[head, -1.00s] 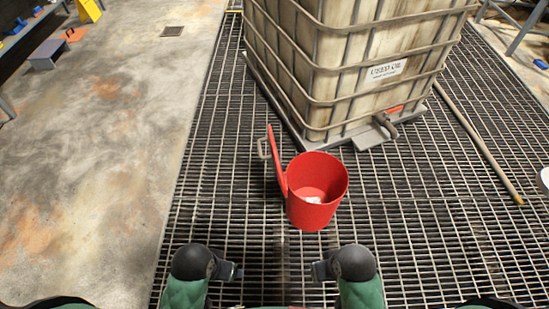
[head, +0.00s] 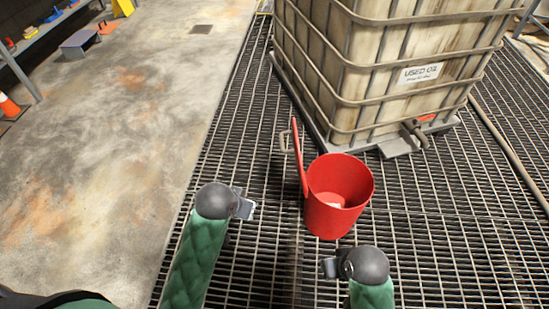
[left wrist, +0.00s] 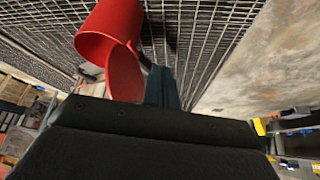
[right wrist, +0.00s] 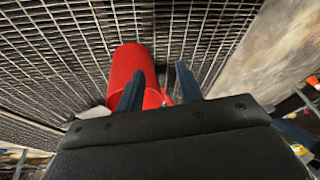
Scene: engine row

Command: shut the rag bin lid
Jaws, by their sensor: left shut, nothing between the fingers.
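The red rag bin (head: 338,215) stands on the grating with its mouth open and something whitish (head: 334,205) inside. Its red lid (head: 299,165) stands up nearly edge-on at the bin's left side, with a grey handle (head: 285,141) on its outer face. My left gripper (head: 250,209) is shut and empty, left of the bin and apart from the lid. The left wrist view shows the lid (left wrist: 124,75) beside the gripper's fingers (left wrist: 163,88). My right gripper (head: 329,268) is in front of the bin. The right wrist view shows its fingers (right wrist: 159,70) apart, with the bin (right wrist: 128,68) beyond.
A caged used-oil tank (head: 385,75) stands behind the bin, with a tap (head: 415,132) low at its front. A pole (head: 510,150) lies on the right. Bare concrete floor (head: 120,150) is on the left, with a traffic cone (head: 9,106) at the far left.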

